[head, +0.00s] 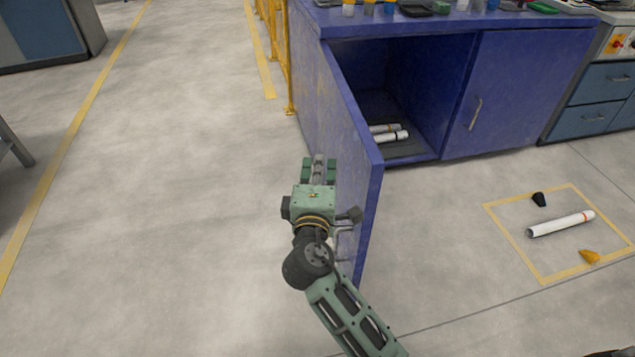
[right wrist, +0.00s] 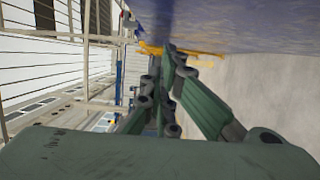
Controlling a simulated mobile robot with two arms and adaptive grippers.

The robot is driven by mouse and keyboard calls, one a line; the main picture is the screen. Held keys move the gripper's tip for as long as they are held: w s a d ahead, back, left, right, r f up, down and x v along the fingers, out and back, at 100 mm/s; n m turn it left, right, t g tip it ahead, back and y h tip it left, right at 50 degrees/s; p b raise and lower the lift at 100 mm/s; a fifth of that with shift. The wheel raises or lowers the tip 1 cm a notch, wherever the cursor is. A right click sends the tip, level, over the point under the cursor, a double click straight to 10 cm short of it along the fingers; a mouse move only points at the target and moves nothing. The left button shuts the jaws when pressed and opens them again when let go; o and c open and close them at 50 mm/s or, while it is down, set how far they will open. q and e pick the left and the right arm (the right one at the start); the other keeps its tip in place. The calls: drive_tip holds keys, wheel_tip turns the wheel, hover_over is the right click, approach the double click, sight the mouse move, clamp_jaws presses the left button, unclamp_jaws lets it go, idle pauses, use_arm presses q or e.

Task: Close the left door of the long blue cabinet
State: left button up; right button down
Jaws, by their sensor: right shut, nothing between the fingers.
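The long blue cabinet (head: 400,28) stands at the top of the head view. Its left door (head: 350,150) is swung wide open toward me, and a grey handle shows low on its outer face. The right door (head: 525,90) is shut. My right gripper (head: 319,165) is shut and empty, on the left, outer side of the open door, close to its face. I cannot tell whether it touches the door. In the right wrist view, the shut fingers (right wrist: 165,75) point along a blue surface at the top. My left gripper is not in view.
White pipes (head: 390,133) lie inside the open compartment. On the floor at right, a yellow taped square (head: 515,240) holds a white pipe (head: 560,224), a black piece (head: 539,199) and a yellow piece (head: 589,256). A yellow railing (head: 290,60) stands left of the cabinet. Floor at left is clear.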

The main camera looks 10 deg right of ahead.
drive_tip(key=shift+w+d, duration=0.2)
drive_tip(key=shift+d, duration=0.9)
drive_tip(key=shift+w+d, duration=0.2)
drive_tip(key=shift+d, duration=0.85)
drive_tip(key=shift+d, duration=0.1)
